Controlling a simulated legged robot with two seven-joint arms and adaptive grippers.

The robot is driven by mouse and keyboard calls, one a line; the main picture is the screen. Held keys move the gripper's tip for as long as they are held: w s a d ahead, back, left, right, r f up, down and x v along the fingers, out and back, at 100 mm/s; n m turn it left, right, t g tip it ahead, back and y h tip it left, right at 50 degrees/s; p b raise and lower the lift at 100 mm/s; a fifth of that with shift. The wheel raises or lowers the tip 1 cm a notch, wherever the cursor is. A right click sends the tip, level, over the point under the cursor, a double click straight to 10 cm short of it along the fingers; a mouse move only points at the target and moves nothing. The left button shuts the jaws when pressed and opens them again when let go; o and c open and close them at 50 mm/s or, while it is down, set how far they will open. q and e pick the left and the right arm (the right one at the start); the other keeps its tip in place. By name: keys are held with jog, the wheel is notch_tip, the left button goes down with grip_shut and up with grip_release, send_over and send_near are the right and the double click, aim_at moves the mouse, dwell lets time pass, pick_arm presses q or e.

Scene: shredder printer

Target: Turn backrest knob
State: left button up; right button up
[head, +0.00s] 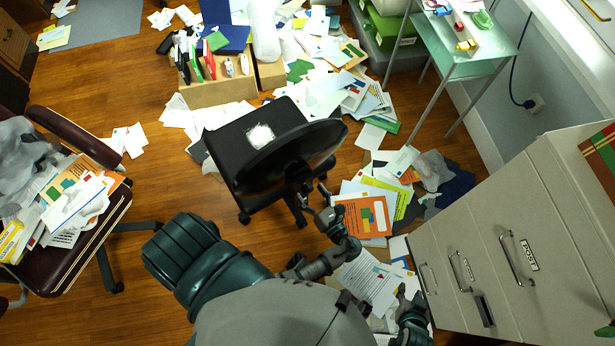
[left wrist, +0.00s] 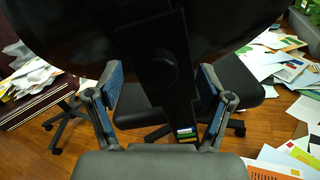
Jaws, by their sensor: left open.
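A black office chair stands in front of me in the head view, with its round backrest (head: 290,152) towards me and its seat (head: 238,150) beyond. The dark backrest knob (left wrist: 158,68) shows in the left wrist view, on the upright bracket behind the backrest. My left gripper (head: 314,200) is at the back of the chair, just below the backrest. In the left wrist view its open fingers (left wrist: 162,90) stand either side of the bracket, with the knob between and beyond them. I cannot tell whether they touch it. My right gripper (head: 411,300) is low by the cabinet, away from the chair.
A beige filing cabinet (head: 480,250) stands at the right. A maroon chair (head: 75,245) piled with papers stands at the left. Scattered papers (head: 365,215) cover the floor right of the black chair. A box (head: 215,92) with folders and a glass table (head: 470,60) are further back.

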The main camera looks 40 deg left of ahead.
pick_arm(q)
jog(key=shift+p+v, duration=0.4)
jog(key=shift+v, duration=2.15)
pick_arm(e)
jog(key=shift+w+r, duration=0.1)
jog(key=shift+r, duration=0.55)
